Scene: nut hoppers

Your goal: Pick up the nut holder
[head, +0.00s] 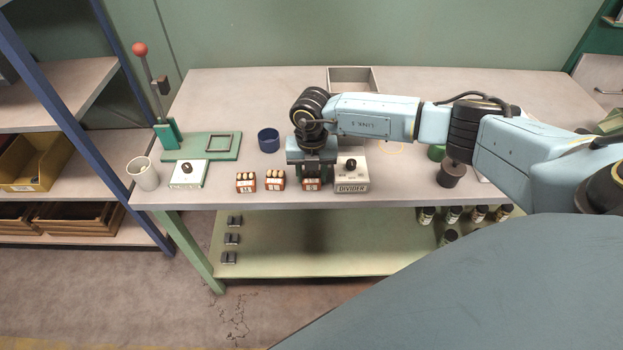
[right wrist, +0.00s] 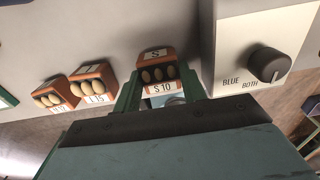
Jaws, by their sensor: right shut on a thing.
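My right gripper (head: 312,172) reaches down at the front edge of the table and is shut on a nut holder (head: 312,184). My left gripper is not in view.
A white divider box (head: 351,186) with a black knob stands close right of the gripper. A blue cup (head: 268,140), a green press stand (head: 222,150), a white knob box (head: 188,174) and a pale cup (head: 143,174) are to the left. A grey tray (head: 353,73) lies behind.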

